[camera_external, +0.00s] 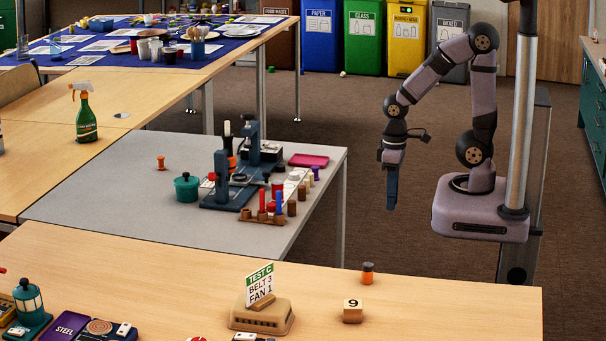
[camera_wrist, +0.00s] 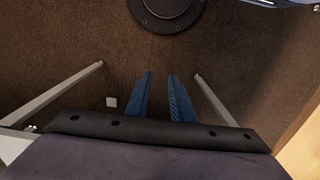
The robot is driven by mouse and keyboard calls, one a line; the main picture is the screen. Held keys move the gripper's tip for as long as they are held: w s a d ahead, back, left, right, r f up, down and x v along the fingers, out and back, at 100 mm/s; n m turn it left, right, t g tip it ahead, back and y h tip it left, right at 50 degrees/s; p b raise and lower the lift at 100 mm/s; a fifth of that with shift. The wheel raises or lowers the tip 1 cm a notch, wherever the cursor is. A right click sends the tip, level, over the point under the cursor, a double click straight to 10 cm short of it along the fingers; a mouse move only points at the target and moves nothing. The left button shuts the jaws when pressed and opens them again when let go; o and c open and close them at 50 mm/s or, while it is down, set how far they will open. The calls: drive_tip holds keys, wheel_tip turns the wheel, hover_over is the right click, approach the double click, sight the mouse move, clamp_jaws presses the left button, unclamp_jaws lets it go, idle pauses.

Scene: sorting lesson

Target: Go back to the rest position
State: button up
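My gripper (camera_external: 391,207) hangs with its blue fingers pointing down in the external view. It is over the carpeted floor, to the right of the grey table (camera_external: 120,200) and clear of it. In the wrist view my gripper (camera_wrist: 160,76) shows two blue fingers apart, with bare carpet visible between them. It is open and holds nothing. My arm is bent, with its elbow raised high and its forearm sloping down to the left.
The grey table bears a blue fixture (camera_external: 222,190), a teal pot (camera_external: 187,187) and a pink tray (camera_external: 309,160). A wooden table (camera_external: 450,310) in front holds a numbered block (camera_external: 353,311) and an orange jar (camera_external: 368,273). Coloured bins (camera_external: 408,40) stand behind. Open floor surrounds my gripper.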

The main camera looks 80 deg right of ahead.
wheel_tip(320, 180, up, 17)
drive_tip(key=p, duration=1.6)
drive_tip(key=shift+f+p, duration=0.2)
drive_tip(key=shift+p, duration=0.1)
